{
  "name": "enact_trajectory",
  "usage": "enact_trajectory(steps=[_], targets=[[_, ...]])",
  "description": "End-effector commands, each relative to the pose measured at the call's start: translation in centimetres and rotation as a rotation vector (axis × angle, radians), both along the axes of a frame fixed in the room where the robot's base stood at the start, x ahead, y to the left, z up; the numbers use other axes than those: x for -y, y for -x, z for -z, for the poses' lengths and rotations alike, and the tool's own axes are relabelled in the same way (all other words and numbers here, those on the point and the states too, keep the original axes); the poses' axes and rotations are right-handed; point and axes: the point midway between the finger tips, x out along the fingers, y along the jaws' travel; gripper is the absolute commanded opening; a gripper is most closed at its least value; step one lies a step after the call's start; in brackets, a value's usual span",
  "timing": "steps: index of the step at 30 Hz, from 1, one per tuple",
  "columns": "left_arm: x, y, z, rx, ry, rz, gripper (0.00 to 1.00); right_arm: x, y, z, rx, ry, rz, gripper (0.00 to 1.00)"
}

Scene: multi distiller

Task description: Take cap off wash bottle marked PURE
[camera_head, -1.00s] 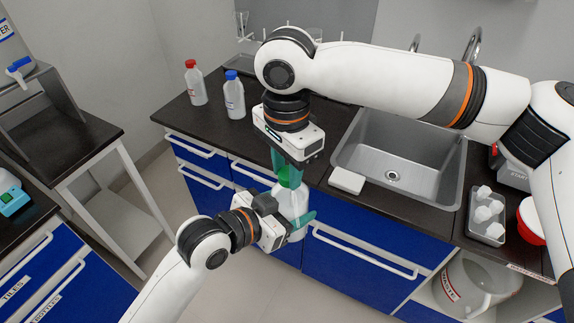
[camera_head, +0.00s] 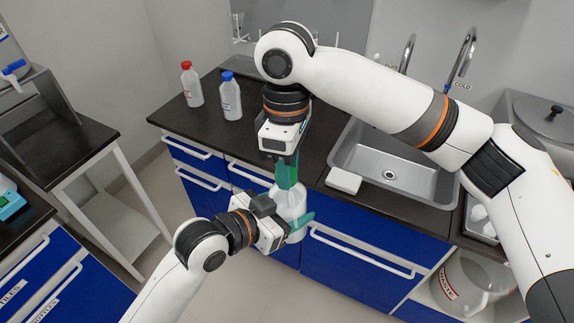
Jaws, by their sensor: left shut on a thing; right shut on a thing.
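A white wash bottle (camera_head: 291,197) is held upright in front of the counter edge, with no label readable on it. My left gripper (camera_head: 297,222) is shut around the bottle's body from the lower left, with a teal finger showing past its right side. My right gripper (camera_head: 287,178) points down from above and is shut at the bottle's top. Its green finger covers the cap, so I cannot tell whether the cap is still seated on the neck.
A red-capped bottle (camera_head: 192,85) and a blue-capped bottle (camera_head: 231,98) stand on the dark counter (camera_head: 190,128). A sink (camera_head: 405,190) lies right, with a white block (camera_head: 344,181) at its front-left corner. Blue drawers (camera_head: 350,262) are below.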

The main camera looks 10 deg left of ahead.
Motion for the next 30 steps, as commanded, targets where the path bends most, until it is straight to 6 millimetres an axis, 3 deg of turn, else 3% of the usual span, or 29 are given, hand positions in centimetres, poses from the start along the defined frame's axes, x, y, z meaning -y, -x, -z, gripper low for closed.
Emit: enact_trajectory(steps=[24, 30], targets=[[0.19, 0.11, -0.36, 0.008, 0.006, 0.006, 0.52, -0.58, -0.65, -0.03, -0.073, -0.068, -2.007, 0.05], [0.19, 0.12, -0.37, 0.008, 0.006, 0.006, 0.52, -0.69, -0.59, -0.06, -0.092, -0.083, -2.431, 0.05]])
